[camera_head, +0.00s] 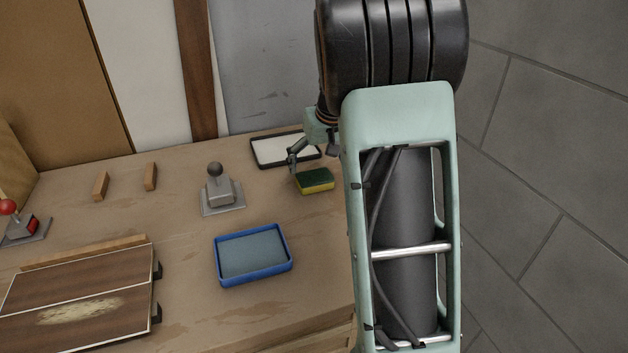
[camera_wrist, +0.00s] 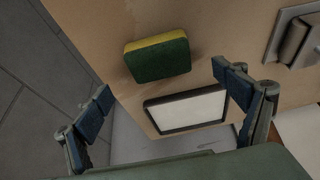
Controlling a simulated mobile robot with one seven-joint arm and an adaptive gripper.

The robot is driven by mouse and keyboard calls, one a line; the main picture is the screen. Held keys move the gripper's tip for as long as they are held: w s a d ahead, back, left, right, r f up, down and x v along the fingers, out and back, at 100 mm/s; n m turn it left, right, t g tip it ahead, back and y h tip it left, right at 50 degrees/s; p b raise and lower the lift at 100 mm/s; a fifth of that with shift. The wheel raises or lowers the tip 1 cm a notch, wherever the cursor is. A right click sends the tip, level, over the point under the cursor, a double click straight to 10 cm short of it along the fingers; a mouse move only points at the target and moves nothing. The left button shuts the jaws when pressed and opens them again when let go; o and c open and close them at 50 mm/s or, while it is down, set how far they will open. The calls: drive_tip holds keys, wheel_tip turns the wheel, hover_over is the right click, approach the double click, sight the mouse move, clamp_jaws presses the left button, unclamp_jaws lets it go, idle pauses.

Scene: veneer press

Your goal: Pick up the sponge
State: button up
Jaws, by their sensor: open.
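The sponge (camera_head: 315,181) is a small block with a dark green face and a yellow side. It lies on the workbench near its right part, in front of a dark-framed white tray. In the wrist view the sponge (camera_wrist: 157,58) shows whole, beyond the fingertips and between their lines. My gripper (camera_wrist: 165,88) is open and empty, with a blue-padded finger at each side. In the head view my gripper (camera_head: 298,158) is just behind the sponge, partly hidden by my arm. I cannot tell its exact height above the bench.
The dark-framed white tray (camera_head: 261,161) lies behind the sponge. A blue tray (camera_head: 291,268) stands in front, to the left. A grey-knobbed lever (camera_head: 215,185), a red-knobbed lever (camera_head: 11,207), two wooden blocks and brown veneer panels (camera_head: 40,285) occupy the left. Bare bench surrounds the sponge's front.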

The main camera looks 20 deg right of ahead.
sight(315, 177)
drive_tip(key=x, duration=0.5)
drive_tip(key=shift+s+f, duration=0.25)
drive_tip(key=shift+f, duration=0.1)
drive_tip(key=shift+w+f, duration=0.2)
drive_tip(key=shift+f, duration=0.1)
drive_tip(key=shift+c, duration=0.6)
drive_tip(key=c, duration=0.7)
